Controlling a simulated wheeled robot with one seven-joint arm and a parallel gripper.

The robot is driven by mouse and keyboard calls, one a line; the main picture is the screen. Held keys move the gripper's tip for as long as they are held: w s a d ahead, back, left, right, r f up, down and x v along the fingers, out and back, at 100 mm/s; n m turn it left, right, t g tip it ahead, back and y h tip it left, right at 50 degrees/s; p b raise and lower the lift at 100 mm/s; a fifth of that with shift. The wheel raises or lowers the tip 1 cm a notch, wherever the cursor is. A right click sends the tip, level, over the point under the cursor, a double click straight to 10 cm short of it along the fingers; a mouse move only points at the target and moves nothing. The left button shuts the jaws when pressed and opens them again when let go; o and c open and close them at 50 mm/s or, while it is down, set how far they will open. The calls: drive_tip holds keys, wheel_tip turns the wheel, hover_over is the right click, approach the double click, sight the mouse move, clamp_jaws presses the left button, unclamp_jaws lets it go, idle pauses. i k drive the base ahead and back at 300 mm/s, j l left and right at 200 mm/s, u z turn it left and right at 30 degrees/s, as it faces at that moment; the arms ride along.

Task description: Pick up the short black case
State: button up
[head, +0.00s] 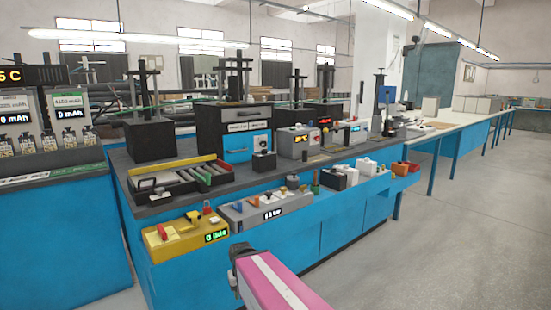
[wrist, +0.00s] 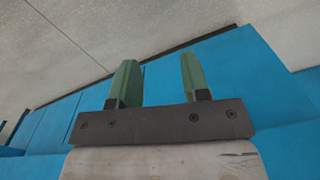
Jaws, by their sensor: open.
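Several dark cases show in the head view, and I cannot tell for sure which is the short black case. A small black block (head: 352,175) sits on the low front ledge beside a white box (head: 336,182). A larger black box (head: 150,141) with a post on top stands at the left of the grey bench top. My gripper (wrist: 158,68) is open and empty in the wrist view, its two green fingers apart. In the head view its dark end (head: 240,262) is in front of the blue cabinets, below the ledge and apart from all these objects.
A yellow unit (head: 172,240) and a grey unit (head: 250,210) with displays line the front ledge. A tray of coloured rollers (head: 180,180) is on the bench top. Blue cabinet fronts (head: 330,230) stand below. Open grey floor (head: 460,220) lies to the right.

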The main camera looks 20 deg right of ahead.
sight(263, 164)
drive_tip(key=i+l, duration=0.1)
drive_tip(key=l, duration=0.4)
drive_tip(key=i+l, duration=0.1)
drive_tip(key=l, duration=0.4)
drive_tip(key=i+l, duration=0.1)
drive_tip(key=l, duration=0.4)
drive_tip(key=i+l, duration=0.1)
drive_tip(key=l, duration=0.4)
drive_tip(key=i+l+u, duration=0.1)
drive_tip(key=l, duration=0.4)
